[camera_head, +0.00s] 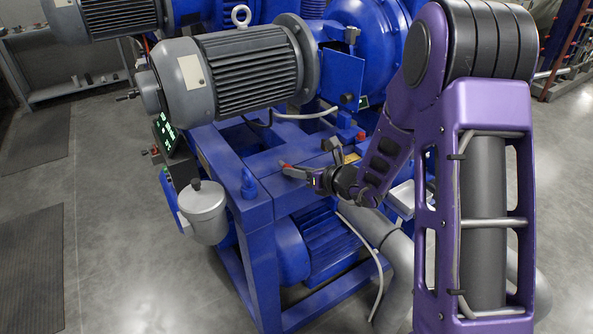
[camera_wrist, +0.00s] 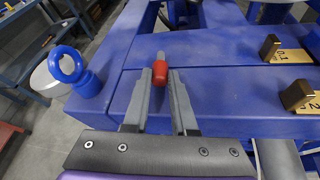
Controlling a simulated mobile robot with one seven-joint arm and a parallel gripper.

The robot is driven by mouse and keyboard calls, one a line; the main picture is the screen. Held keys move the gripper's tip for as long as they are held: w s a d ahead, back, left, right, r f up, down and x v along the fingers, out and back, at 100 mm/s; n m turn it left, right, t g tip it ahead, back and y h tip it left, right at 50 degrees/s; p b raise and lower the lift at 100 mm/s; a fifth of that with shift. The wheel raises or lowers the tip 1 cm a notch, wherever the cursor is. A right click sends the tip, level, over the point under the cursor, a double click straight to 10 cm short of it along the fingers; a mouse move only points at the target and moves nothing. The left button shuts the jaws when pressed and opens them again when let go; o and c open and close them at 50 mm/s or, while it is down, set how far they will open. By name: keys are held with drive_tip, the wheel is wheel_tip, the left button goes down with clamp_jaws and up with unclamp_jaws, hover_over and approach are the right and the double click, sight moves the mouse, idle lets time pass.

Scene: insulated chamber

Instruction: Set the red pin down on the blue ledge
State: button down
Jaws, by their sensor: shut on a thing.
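The red pin (camera_wrist: 160,72) has a rounded red body and a grey end pointing away from me. My gripper (camera_wrist: 160,80) is shut on it, one grey finger on each side, in the wrist view. In the head view my gripper (camera_head: 288,169) reaches left over the blue ledge (camera_head: 283,185), and the pin shows as a small red spot at the fingertips. The flat blue ledge (camera_wrist: 222,90) fills the middle of the wrist view beneath the pin. I cannot tell whether the pin touches it.
A blue eye bolt (camera_wrist: 83,74) stands on the left of the ledge. Brass-coloured blocks on numbered yellow plates (camera_wrist: 290,56) lie to the right. A grey motor (camera_head: 235,70) sits behind, and a lidded grey pot (camera_head: 204,212) hangs at left. The ledge around the pin is mostly bare.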

drive_tip(key=shift+f+b, duration=0.55)
drive_tip(key=shift+f, duration=0.05)
drive_tip(key=c, duration=0.6)
unclamp_jaws()
drive_tip(key=shift+c, duration=0.2)
drive_tip(key=shift+s+d, duration=0.1)
